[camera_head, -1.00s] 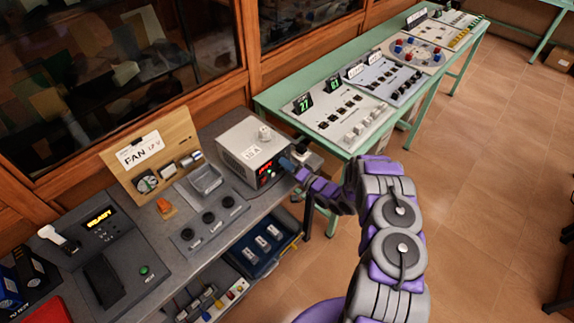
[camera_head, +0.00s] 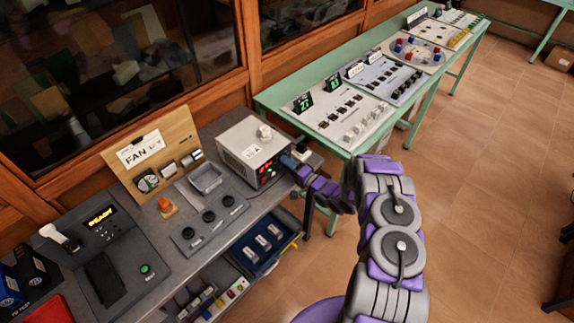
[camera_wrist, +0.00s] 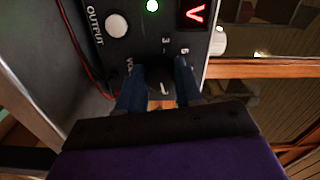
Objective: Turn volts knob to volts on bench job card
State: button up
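The grey power supply (camera_head: 254,152) stands on the dark bench, with red digits on its front. In the wrist view, the dark volts knob (camera_wrist: 160,82) has a pale pointer mark, and its label is partly covered. My gripper (camera_wrist: 160,78) has its blue fingers on both sides of the knob and looks closed on it. In the head view my gripper (camera_head: 289,162) is at the supply's front panel. The job card (camera_head: 139,148) on a wooden board reads FAN and what looks like 12 V. The full display reading is not legible.
The white output button (camera_wrist: 117,25) and a green light (camera_wrist: 152,5) are close to the fingers. A red wire (camera_wrist: 76,45) runs beside the panel. A grey tray (camera_head: 206,178) and a panel of dark knobs (camera_head: 209,216) lie left of the supply.

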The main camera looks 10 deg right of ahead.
jog(key=shift+o, duration=1.4)
jog(key=shift+w+d+f, duration=0.15)
jog(key=shift+d+f, duration=0.05)
jog(key=shift+o, duration=0.8)
jog(key=shift+r, duration=0.15)
jog(key=v, duration=1.7)
jog(key=shift+s+d, duration=0.15)
jog(key=shift+s, duration=0.1)
jog(key=shift+w, duration=0.1)
